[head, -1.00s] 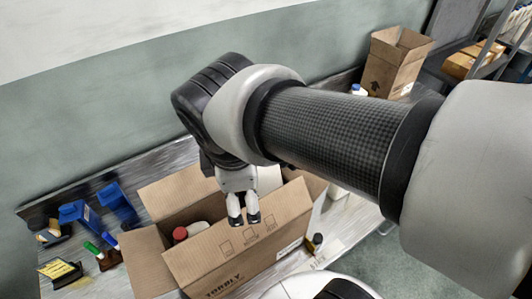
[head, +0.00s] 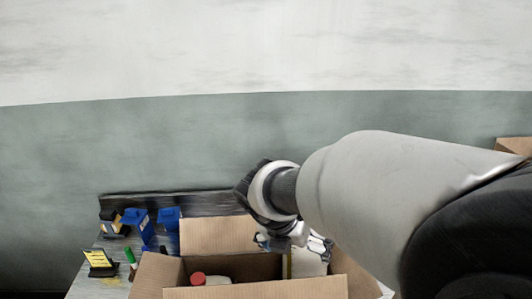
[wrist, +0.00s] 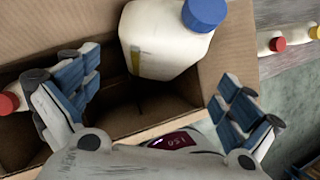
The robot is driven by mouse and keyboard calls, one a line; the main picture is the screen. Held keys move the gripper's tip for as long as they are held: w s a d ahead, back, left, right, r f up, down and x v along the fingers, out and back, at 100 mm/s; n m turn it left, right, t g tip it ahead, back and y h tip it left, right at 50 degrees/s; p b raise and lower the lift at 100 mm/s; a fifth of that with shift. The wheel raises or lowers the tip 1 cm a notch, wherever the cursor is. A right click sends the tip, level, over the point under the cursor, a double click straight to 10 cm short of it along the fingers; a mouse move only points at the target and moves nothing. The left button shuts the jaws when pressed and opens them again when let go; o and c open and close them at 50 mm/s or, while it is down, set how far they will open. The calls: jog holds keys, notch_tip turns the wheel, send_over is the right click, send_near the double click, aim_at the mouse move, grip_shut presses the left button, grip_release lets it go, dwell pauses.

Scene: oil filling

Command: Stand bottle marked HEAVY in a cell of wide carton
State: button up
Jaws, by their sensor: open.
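The wide carton (head: 255,291) is open, with its flaps out, at the bottom of the head view. My gripper (wrist: 155,100) is open over it, with one finger on each side in the wrist view. A white bottle with a blue cap (wrist: 165,40) is inside the carton, just beyond my fingers and apart from them. In the head view a white bottle (head: 307,263) shows under my gripper. A red-capped bottle (head: 207,281) is in the carton to the left. I can read no HEAVY mark on any bottle.
Blue bins (head: 137,224), a yellow sign (head: 99,258) and a green-capped item (head: 131,257) are on the bench left of the carton. A wall is behind the bench.

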aim_at(302, 255)
jog(key=b+x, duration=0.3)
jog(key=x, duration=0.6)
jog(key=shift+b, duration=0.4)
jog(key=shift+r, duration=0.1)
jog(key=shift+c, duration=0.2)
jog(key=c, duration=1.8)
